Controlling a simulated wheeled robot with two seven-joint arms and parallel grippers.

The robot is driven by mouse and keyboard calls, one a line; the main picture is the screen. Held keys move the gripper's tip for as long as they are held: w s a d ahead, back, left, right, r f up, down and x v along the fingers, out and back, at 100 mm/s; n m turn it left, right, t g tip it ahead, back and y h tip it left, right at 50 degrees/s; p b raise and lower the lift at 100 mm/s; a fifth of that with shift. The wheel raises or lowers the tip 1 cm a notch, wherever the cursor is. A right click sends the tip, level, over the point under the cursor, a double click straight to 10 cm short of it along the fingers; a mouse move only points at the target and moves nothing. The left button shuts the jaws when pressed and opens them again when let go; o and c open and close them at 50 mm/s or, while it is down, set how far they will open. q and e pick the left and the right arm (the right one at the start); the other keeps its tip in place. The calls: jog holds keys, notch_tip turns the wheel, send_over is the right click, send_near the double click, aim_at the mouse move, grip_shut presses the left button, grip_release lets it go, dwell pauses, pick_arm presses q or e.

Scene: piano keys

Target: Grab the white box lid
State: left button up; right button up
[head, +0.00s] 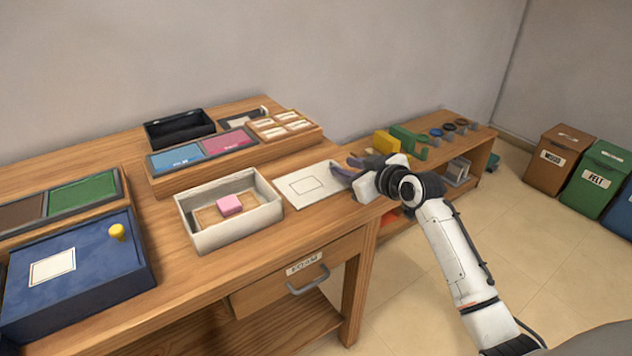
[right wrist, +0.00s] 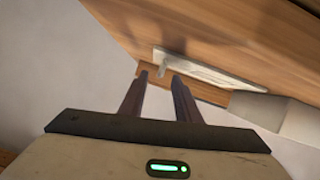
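The white box lid (head: 306,185) lies flat on the wooden table, right of the open white box (head: 202,239), with a rectangle outlined on its top. In the right wrist view the lid (right wrist: 215,72) shows as a thin pale slab beyond the fingertips. My right gripper (head: 346,167) is at the lid's right edge, its two dark fingers apart. In the right wrist view the gripper (right wrist: 159,76) is open with nothing clearly held between the fingers; whether a finger touches the lid I cannot tell. My left gripper is not in view.
A pink block (head: 230,204) sits inside the white box. A blue box (head: 75,270) with a yellow knob is at left; a raised tray (head: 205,150) stands behind. A lower shelf (head: 470,150) with coloured items is at right, with bins (head: 603,180) beyond.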

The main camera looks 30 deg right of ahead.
aim_at(340, 166)
jog(key=x, duration=0.3)
jog(key=shift+w, duration=0.2)
grip_shut()
